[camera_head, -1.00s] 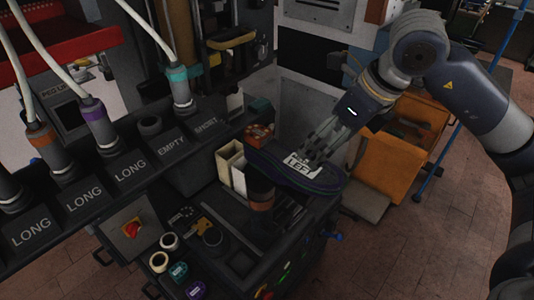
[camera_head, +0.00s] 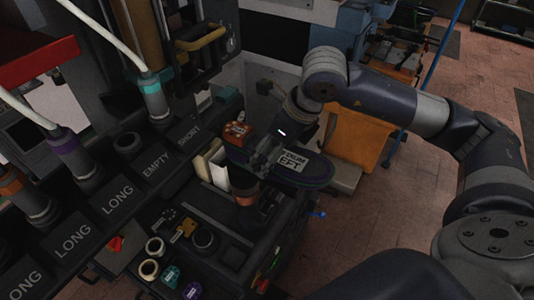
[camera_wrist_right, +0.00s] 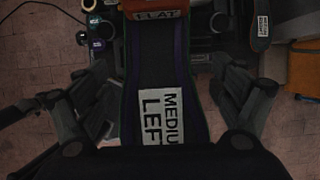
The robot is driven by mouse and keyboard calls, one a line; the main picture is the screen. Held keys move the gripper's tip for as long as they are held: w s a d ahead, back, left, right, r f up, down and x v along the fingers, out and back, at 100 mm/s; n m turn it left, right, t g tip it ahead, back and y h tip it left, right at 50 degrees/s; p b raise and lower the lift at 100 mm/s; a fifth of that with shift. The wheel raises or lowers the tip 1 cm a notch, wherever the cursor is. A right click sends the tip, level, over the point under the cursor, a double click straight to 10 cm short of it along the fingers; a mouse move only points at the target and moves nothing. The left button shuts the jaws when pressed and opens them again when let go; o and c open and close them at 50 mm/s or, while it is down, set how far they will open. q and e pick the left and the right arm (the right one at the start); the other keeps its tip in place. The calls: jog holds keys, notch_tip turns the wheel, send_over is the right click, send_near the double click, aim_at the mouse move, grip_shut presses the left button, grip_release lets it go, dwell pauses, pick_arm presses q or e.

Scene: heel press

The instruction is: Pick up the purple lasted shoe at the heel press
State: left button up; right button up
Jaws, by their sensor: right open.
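The purple lasted shoe (camera_head: 318,172) lies on top of the press in the head view, dark with purple edges and a white label reading MEDIUM LEFT. In the right wrist view the shoe (camera_wrist_right: 158,60) runs lengthwise between the fingers. My right gripper (camera_head: 262,158) is over the shoe, beside the label. In the right wrist view the gripper (camera_wrist_right: 160,100) is open, one finger on each side of the shoe, with gaps visible. An orange-red block marked FLAT (camera_wrist_right: 153,13) is at the shoe's far end; it also shows in the head view (camera_head: 237,133). My left gripper is out of view.
A console with slots marked LONG, EMPTY and SHORT (camera_head: 155,165) fills the left. Cream plates (camera_head: 208,162) stand close beside the shoe. Tape rolls (camera_head: 155,247) lie in front. Another dark labelled piece (camera_wrist_right: 262,25) shows in the wrist view.

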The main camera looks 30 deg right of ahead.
jog(key=shift+p+x, duration=0.4)
jog(key=shift+x, duration=0.55)
jog(key=shift+a+f, duration=0.15)
jog(key=shift+f, duration=0.25)
jog(key=shift+w, duration=0.1)
jog(key=shift+c, duration=0.4)
jog(key=c, duration=1.7)
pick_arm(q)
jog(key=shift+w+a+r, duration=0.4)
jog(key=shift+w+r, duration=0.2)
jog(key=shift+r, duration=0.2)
pick_arm(e)
jog(key=shift+r, duration=0.1)
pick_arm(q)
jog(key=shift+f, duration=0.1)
pick_arm(e)
jog(key=shift+r, duration=0.1)
